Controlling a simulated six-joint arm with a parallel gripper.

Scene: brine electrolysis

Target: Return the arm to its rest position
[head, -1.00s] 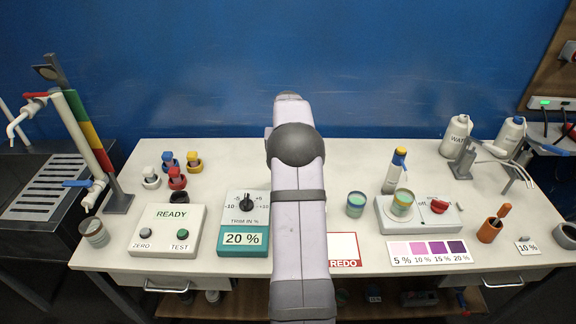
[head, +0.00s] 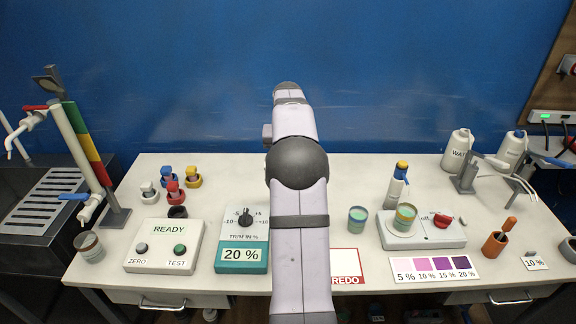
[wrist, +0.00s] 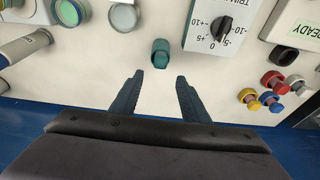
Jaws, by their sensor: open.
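My arm (head: 300,225) reaches up the middle of the head view, over the bench and in front of the blue wall. The gripper's fingers cannot be made out there. In the wrist view my gripper (wrist: 160,77) is open, with two dark teal fingers apart and nothing between them. Beyond the fingertips a small dark teal cup-like piece (wrist: 160,52) stands on the white bench, apart from the fingers. My arm hides part of the bench middle in the head view.
The trim box (head: 242,255) and READY box (head: 165,245) stand left of my arm. Coloured caps (head: 193,177) stand at back left.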

